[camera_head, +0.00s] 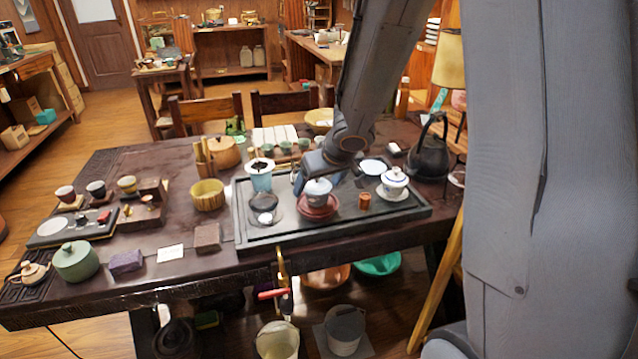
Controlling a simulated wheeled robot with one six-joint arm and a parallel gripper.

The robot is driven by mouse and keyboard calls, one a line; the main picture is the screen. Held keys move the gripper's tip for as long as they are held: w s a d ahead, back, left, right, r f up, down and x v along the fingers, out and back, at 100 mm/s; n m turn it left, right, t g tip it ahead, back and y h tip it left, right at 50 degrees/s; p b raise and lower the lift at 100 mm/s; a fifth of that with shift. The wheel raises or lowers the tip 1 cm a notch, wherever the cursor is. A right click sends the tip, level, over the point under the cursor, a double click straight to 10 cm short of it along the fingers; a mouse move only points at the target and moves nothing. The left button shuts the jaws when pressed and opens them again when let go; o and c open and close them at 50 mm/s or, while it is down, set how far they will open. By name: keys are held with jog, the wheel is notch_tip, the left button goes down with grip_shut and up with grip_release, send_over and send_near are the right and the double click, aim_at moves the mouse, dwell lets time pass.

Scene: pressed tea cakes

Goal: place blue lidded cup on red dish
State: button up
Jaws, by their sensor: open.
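The pale blue lidded cup (318,192) appears upright on the red dish (318,211), in the middle of the dark tea tray (262,237). The dish's rim shows around the cup's foot. My gripper (300,179) comes down from the upper right and is open. It is just behind and to the left of the cup's lid. The fingertips are small and partly hidden, so I cannot tell whether they touch the cup.
A white lidded cup on a saucer (393,184) stands to the right, with a small brown cylinder (364,201) nearer. A light blue cup with dark contents (260,175) stands to the left. A dark kettle (430,155) is at the right end. The tray's front strip is clear.

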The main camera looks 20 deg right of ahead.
jog(key=p+v, duration=0.7)
jog(key=v, duration=0.3)
jog(key=s+m+g+h, duration=0.1)
jog(key=s+g, duration=0.4)
jog(key=s, duration=1.4)
jog(key=shift+a+f+m, duration=0.35)
jog(key=shift+a+m, duration=0.1)
jog(key=shift+m, duration=0.15)
